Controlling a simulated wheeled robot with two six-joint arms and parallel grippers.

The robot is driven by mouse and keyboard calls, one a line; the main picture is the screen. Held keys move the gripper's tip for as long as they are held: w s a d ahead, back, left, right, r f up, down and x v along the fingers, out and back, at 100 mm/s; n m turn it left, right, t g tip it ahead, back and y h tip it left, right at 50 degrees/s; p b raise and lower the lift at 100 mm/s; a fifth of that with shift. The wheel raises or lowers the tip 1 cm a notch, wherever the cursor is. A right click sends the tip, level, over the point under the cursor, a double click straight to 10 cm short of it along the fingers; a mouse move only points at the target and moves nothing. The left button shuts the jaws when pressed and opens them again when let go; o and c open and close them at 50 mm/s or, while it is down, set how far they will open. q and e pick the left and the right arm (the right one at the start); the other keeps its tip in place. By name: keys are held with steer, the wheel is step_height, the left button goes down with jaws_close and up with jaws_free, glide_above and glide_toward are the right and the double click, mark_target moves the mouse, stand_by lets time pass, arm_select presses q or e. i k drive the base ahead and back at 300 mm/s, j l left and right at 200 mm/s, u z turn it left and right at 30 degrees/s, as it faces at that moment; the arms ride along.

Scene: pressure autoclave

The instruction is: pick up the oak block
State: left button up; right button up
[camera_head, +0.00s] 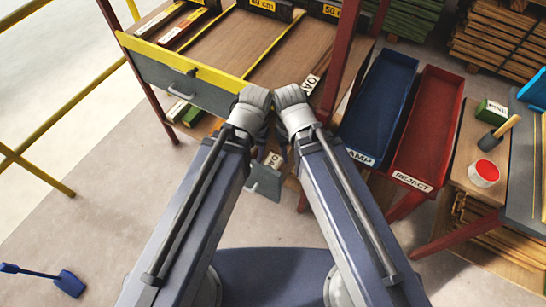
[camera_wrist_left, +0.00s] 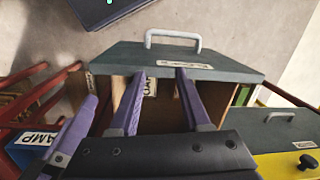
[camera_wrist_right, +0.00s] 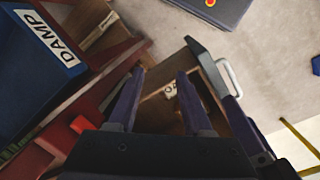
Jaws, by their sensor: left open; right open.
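A small block with a white label (camera_head: 272,160) lies in an open drawer below the bench; the label is too small to read surely, so I cannot confirm that it is oak. It shows in the left wrist view (camera_wrist_left: 150,87) and the right wrist view (camera_wrist_right: 170,91). The drawer has a grey front (camera_wrist_left: 180,56) with a pale handle. My left gripper (camera_wrist_left: 160,75) is open above the drawer. My right gripper (camera_wrist_right: 160,73) is open beside it, also over the drawer. Both are empty. In the head view my arms mostly hide the jaws.
Another labelled block (camera_head: 311,84) lies on the bench edge. A blue DAMP bin (camera_head: 378,100) and a red REJECT bin (camera_head: 430,120) stand at right. My two grippers are close together. Floor at left is mostly clear.

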mark_target(274, 158)
steer(key=k, duration=0.4)
steer(key=z, duration=0.7)
steer(key=j+z, duration=0.3)
steer(key=z, duration=0.2)
steer(key=j+z, duration=0.35)
steer(key=z, duration=0.15)
steer(key=j+z, duration=0.3)
steer(key=z, duration=0.15)
steer(key=k+j+z, duration=0.1)
steer(key=j+z, duration=0.2)
steer(key=z, duration=0.2)
steer(key=k+j+z, duration=0.35)
steer(key=k+j, duration=0.25)
steer(key=j, duration=0.4)
steer(key=k+j+z, duration=0.35)
steer(key=k+j, duration=0.85)
steer(key=i+l, duration=0.35)
